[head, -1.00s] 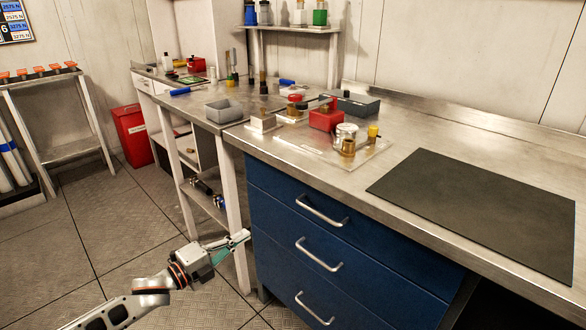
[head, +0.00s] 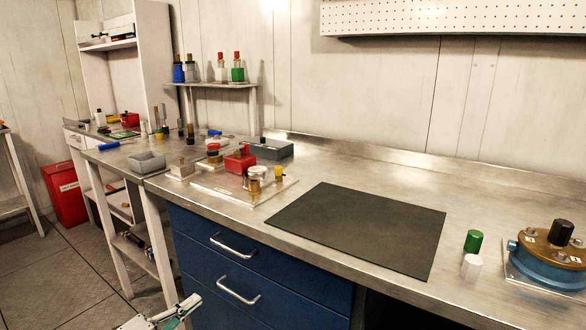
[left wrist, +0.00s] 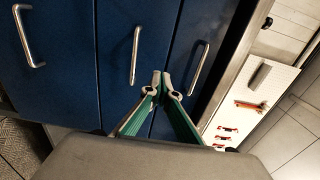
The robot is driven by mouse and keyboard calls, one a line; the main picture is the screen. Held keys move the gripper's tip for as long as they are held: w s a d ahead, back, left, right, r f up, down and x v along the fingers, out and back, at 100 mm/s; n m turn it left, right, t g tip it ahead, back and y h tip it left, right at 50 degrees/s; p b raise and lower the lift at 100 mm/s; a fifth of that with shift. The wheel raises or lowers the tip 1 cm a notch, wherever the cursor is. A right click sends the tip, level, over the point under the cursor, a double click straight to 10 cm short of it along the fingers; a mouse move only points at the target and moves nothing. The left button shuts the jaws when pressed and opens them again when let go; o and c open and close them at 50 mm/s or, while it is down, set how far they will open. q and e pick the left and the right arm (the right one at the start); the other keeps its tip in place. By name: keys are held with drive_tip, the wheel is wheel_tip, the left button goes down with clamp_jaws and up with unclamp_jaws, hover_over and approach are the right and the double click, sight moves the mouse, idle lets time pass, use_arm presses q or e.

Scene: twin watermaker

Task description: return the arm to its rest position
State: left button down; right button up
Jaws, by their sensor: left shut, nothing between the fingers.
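My left gripper (head: 182,308) shows at the bottom edge of the head view, low in front of the blue drawer cabinet (head: 215,277). In the left wrist view its two green-padded fingers (left wrist: 162,82) meet at their tips, shut with nothing between them. The drawer fronts with metal handles (left wrist: 135,55) lie beyond the fingertips, and the gripper appears apart from them. Most of my left arm is below the head view. My right gripper is in neither view.
A red container (head: 64,193) stands on the floor at left.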

use_arm(q)
drive_tip(key=d+h, duration=0.1)
drive_tip(key=d, duration=0.5)
drive_tip(key=s+a+f+n+g+y, duration=0.15)
drive_tip(key=s+f+n, duration=0.3)
drive_tip(key=s, duration=0.55)
drive_tip(key=s+f+n+g+y, duration=0.1)
drive_tip(key=s+f+n+y, duration=0.15)
drive_tip(key=s+f, duration=0.55)
drive_tip(key=s+a+f+n+g+y, duration=0.1)
drive_tip(key=s+f+n, duration=0.25)
drive_tip(key=s, duration=0.85)
drive_tip(key=s+a+n+g+y, duration=0.2)
drive_tip(key=s+a+n, duration=0.15)
drive_tip(key=s, duration=0.85)
drive_tip(key=w+d+r+n+t+y, duration=0.1)
drive_tip(key=w+d+r+n, duration=0.1)
drive_tip(key=d+n, duration=0.4)
wheel_tip(320, 180, up, 6)
drive_tip(key=p, duration=1.4)
drive_tip(key=shift+s+a+r, duration=0.2)
drive_tip(key=shift+s+r, duration=0.05)
drive_tip(key=shift+s, duration=0.2)
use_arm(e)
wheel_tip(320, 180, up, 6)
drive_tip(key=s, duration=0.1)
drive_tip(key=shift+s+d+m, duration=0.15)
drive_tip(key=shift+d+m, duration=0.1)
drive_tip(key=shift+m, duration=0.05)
